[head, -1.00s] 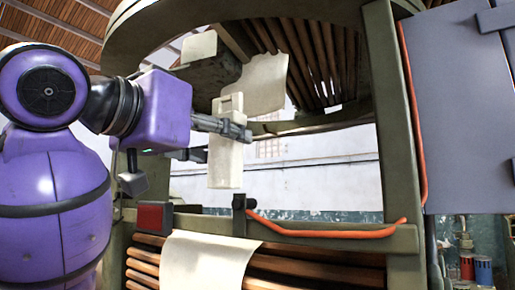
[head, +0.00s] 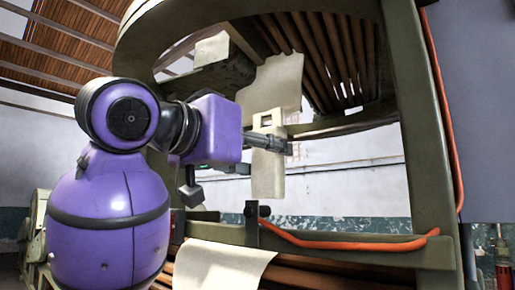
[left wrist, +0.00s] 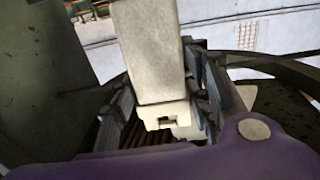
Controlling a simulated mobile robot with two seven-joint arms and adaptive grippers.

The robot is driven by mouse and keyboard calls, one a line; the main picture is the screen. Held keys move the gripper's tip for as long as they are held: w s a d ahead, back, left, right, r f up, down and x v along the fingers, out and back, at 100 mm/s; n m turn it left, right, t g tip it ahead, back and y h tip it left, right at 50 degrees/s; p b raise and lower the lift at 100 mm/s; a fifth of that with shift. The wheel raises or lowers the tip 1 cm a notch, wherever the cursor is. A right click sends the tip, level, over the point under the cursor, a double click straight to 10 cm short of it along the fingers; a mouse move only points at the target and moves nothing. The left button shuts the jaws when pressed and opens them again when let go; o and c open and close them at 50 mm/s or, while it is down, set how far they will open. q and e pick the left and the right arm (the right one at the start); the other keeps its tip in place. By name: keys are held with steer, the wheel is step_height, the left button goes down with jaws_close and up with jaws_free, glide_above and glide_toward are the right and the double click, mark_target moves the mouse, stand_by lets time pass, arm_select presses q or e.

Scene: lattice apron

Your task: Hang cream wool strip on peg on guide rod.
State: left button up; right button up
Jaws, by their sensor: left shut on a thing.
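The cream wool strip (head: 267,172) hangs upright from my left gripper (head: 270,152), with a slot near its top end. The gripper is shut on it just below the slot. The left wrist view shows the strip (left wrist: 148,55) between the fingers, with the slotted end towards the camera. In the head view the strip is in front of the round frame's opening, clear of the crossbar below. I cannot make out the peg or the guide rod for certain. My right gripper is not in view.
A cream sheet (head: 275,85) hangs behind the strip. Another (head: 220,265) drapes over wooden slats below. A dark bracket with a knob (head: 252,222) stands on the olive crossbar (head: 370,254), beside an orange hose (head: 350,242). An olive post (head: 425,120) rises on the right.

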arm_select(q)
steer(key=shift+f+x, duration=0.15)
steer(key=shift+x, duration=1)
steer(key=shift+f+x, duration=0.1)
steer(key=shift+x, duration=1.05)
steer(key=shift+w+d+f, duration=0.3)
steer(key=shift+w+f, duration=0.15)
steer(key=shift+f, duration=0.05)
steer(key=o, duration=1)
steer(key=shift+o, duration=0.2)
steer(key=v, duration=1.2)
